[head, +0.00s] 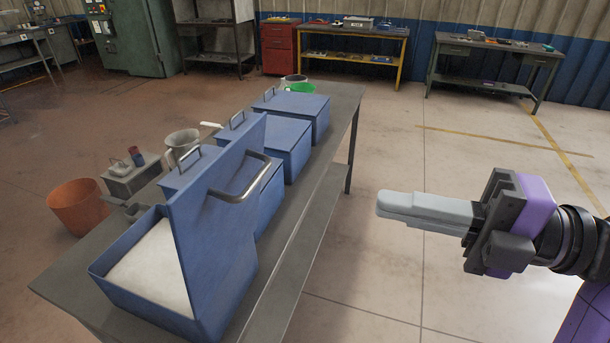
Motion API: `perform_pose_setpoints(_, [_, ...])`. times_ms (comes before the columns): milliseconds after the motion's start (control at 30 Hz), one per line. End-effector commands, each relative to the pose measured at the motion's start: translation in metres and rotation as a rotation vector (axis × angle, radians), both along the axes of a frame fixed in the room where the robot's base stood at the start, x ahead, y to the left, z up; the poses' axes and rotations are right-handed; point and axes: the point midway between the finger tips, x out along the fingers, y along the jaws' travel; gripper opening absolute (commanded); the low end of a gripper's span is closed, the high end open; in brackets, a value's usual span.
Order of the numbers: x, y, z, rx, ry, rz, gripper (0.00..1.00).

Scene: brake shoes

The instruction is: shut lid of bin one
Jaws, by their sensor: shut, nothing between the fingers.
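The nearest blue bin (218,296) stands at the near end of a long grey table. Its lid (219,222) is open and stands nearly upright, with a metal bar handle (240,182) on its right face. A pale, flat surface (155,267) shows inside the bin. No number is visible on any bin, so I cannot tell by marking which is bin one. My gripper (380,204) is at the right, beyond the table's right edge and apart from the lid. Its fingers are shut together, empty, and point left toward the lid.
Several more blue bins with shut lids (291,104) stand in a row behind on the table (300,243). A metal jug (183,143), a green-rimmed container (300,87) and a small grey box (131,179) are nearby. An orange bucket (78,205) is at left. Floor between table and gripper is clear.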

Motion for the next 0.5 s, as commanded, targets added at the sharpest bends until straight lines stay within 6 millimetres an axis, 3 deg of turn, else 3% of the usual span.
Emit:
perform_pose_setpoints(167, [0.004,0.012,0.002,-0.003,-0.014,0.001,0.00])
perform_pose_setpoints(500, [0.026,0.072,0.002,-0.002,-0.011,0.002,0.00])
